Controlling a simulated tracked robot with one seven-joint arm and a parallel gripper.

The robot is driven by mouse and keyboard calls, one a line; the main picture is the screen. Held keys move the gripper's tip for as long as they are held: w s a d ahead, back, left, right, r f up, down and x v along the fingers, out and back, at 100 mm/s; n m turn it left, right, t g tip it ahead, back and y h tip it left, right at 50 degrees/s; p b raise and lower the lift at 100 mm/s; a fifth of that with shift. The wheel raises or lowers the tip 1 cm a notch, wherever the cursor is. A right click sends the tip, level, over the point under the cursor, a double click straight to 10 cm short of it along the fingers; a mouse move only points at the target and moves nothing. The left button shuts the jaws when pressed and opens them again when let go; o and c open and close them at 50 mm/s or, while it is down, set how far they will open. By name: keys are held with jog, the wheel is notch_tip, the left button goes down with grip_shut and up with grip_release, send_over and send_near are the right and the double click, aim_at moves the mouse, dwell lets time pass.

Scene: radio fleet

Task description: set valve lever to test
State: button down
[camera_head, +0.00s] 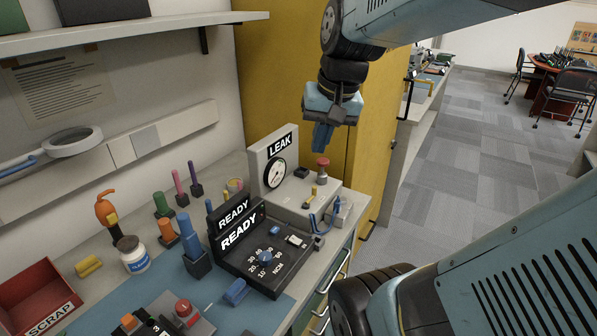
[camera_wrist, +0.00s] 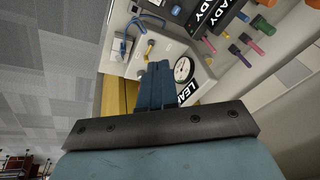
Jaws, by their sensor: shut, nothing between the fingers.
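The leak tester (camera_head: 283,150) is a light box with a "LEAK" label and a round gauge (camera_head: 275,174), standing on the bench's far end. A small yellow lever (camera_head: 311,192) stands on its top, likely the valve lever; its position marks are too small to read. A red knob (camera_head: 322,166) stands behind it. My gripper (camera_head: 322,138) is shut and empty, pointing down, above and apart from the tester. In the wrist view, my blue fingers (camera_wrist: 156,83) lie together, with the gauge (camera_wrist: 184,69) to their right and a yellow lever (camera_wrist: 150,47) beyond their tips.
A black "READY" panel (camera_head: 270,247) with a blue dial stands in front of the tester. A blue hose (camera_head: 318,224) loops at the tester's right side. A yellow cabinet (camera_head: 270,80) stands behind. A red scrap bin (camera_head: 38,296) is at left. Open floor lies right.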

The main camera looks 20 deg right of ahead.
jog(key=w+d+f+m+y, duration=0.4)
jog(key=d+f+m, duration=0.4)
jog(key=d, duration=0.3)
jog(key=w+d+f+m+g+y, duration=0.1)
jog(key=w+d+f+m+y, duration=0.3)
jog(key=w+d+f+m, duration=0.3)
jog(key=d+m, duration=0.1)
jog(key=d, duration=0.3)
jog(key=shift+w+f+m, duration=0.25)
jog(key=shift+f+m, duration=0.05)
jog(key=shift+f, duration=0.05)
jog(key=x, duration=0.9)
jog(key=shift+a, duration=0.25)
jog(key=shift+w+a+f, duration=0.1)
jog(key=shift+w+a, duration=0.1)
jog(key=shift+a, duration=0.9)
jog(key=shift+w+a+f, duration=0.15)
jog(key=shift+w+a, duration=0.05)
jog(key=shift+a, duration=0.9)
